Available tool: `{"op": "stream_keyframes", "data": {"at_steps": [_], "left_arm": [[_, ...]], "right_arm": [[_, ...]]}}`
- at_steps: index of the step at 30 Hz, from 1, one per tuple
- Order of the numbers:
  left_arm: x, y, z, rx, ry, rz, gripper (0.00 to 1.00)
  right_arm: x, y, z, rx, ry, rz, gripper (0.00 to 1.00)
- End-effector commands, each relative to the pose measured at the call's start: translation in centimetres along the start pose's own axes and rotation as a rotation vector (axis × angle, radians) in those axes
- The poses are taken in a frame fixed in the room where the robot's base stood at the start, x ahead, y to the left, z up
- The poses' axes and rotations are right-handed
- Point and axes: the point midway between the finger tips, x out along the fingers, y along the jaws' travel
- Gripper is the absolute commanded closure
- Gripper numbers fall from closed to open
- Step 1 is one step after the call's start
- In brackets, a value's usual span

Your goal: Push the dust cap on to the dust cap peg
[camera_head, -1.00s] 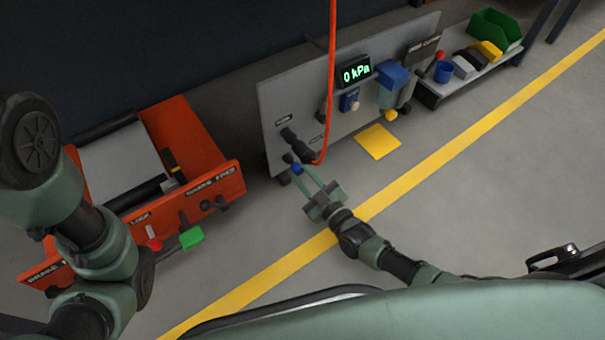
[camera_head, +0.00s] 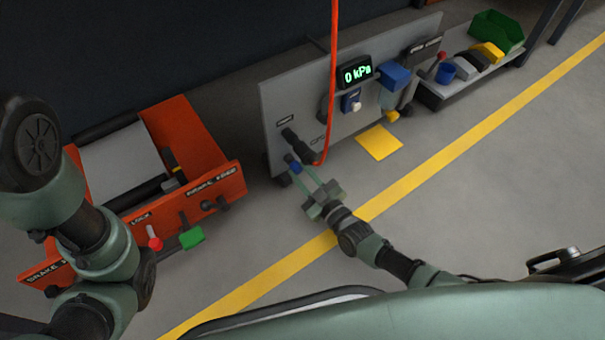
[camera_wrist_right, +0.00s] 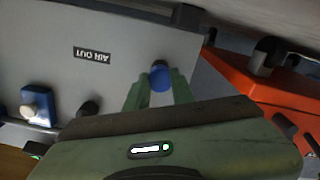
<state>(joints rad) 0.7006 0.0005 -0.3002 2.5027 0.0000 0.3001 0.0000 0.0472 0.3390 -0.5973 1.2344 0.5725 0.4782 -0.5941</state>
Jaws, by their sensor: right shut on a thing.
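My right gripper (camera_head: 297,167) is shut on the blue dust cap (camera_head: 294,167), low in front of the grey panel's left end. In the right wrist view the cap (camera_wrist_right: 159,78) sits between the green fingertips (camera_wrist_right: 157,90). A short dark part (camera_head: 289,158) shows just beyond the cap, on the panel side. I cannot tell whether it is the dust cap peg or whether the cap touches it. My left arm shows at the left, but its gripper is out of view.
The grey panel (camera_head: 300,105) carries a display reading 0 kPa (camera_head: 356,74). An orange stand (camera_head: 185,135) is at the left. The floor in front is clear.

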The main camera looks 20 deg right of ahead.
Motion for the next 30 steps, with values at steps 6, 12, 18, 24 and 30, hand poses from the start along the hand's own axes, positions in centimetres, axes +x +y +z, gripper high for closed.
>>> {"op": "stream_keyframes", "data": {"at_steps": [6, 12, 18, 24, 30], "left_arm": [[-0.1, 0.0, 0.0, -0.001, 0.000, -0.001, 0.64], [-0.2, 0.0, 0.1, -0.001, -0.003, -0.001, 0.64], [-0.2, 0.0, 0.2, -0.001, -0.004, -0.001, 0.64], [-0.2, 0.0, 0.2, -0.001, -0.004, -0.001, 0.64], [0.8, -0.2, 0.6, -0.001, -0.005, -0.001, 0.64]], "right_arm": [[0.4, 0.0, 0.0, 0.000, 0.000, 0.000, 1.00], [0.7, 0.0, 0.0, 0.000, 0.001, 0.000, 1.00], [0.7, 0.0, 0.0, 0.000, 0.000, 0.000, 0.51], [0.7, 0.0, 0.0, 0.000, 0.000, 0.000, 0.51], [-0.7, 0.1, -0.3, -0.001, -0.003, 0.000, 0.51]]}}
